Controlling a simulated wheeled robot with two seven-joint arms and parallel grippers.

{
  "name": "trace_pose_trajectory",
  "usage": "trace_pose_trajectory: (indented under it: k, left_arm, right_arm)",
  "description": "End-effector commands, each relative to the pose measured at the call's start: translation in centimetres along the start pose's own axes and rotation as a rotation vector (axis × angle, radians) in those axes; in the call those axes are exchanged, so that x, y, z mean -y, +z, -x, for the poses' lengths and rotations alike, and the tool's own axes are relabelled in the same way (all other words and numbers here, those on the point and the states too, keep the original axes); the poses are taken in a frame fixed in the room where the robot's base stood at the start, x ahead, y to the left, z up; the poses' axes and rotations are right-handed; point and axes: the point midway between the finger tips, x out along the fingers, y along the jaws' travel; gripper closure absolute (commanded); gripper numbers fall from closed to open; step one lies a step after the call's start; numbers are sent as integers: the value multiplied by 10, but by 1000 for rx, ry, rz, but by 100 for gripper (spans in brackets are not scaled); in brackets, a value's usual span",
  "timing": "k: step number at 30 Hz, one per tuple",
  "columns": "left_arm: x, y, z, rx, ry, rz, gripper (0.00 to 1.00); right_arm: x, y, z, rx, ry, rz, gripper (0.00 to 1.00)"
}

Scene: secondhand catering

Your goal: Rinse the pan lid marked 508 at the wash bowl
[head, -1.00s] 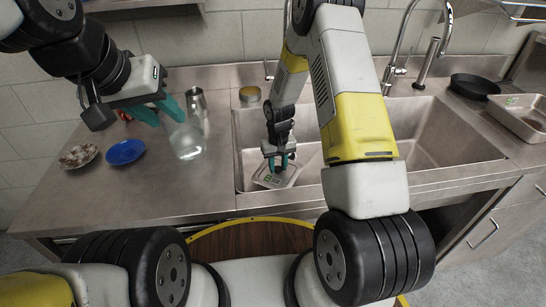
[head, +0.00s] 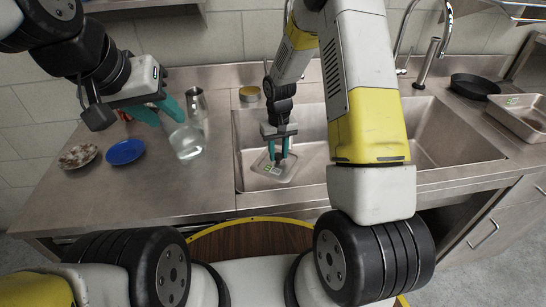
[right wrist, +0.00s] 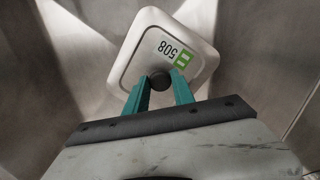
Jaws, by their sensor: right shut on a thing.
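The pan lid marked 508 (right wrist: 163,50) is a pale, square lid with rounded corners, a dark round knob and a green mark. My right gripper (right wrist: 159,84) is shut on its knob. In the head view the lid (head: 274,171) hangs under my right gripper (head: 278,153), inside the left part of the steel wash bowl (head: 455,140), which is sunk into the counter. I cannot tell whether the lid touches the bowl's floor. My left gripper (head: 160,110) is open and empty above the counter, near the glass jug.
A tap (head: 399,60) rises behind the bowl. A dark pan (head: 474,86) and a metal tray (head: 520,115) sit at right.

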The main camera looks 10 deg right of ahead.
Motion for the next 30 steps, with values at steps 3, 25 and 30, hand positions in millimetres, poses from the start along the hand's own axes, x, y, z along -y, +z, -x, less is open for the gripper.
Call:
trace_pose_trajectory:
  k: [3, 25, 30]
  left_arm:
    - [0, 0, 0, 0, 0, 0, 64]
    - [0, 0, 0, 0, 0, 0, 64]
    - [0, 0, 0, 0, 0, 0, 64]
  right_arm:
    - [0, -1, 11, -4, 0, 1, 100]
    - [0, -1, 69, -4, 0, 0, 100]
    - [0, -1, 83, -4, 0, 0, 100]
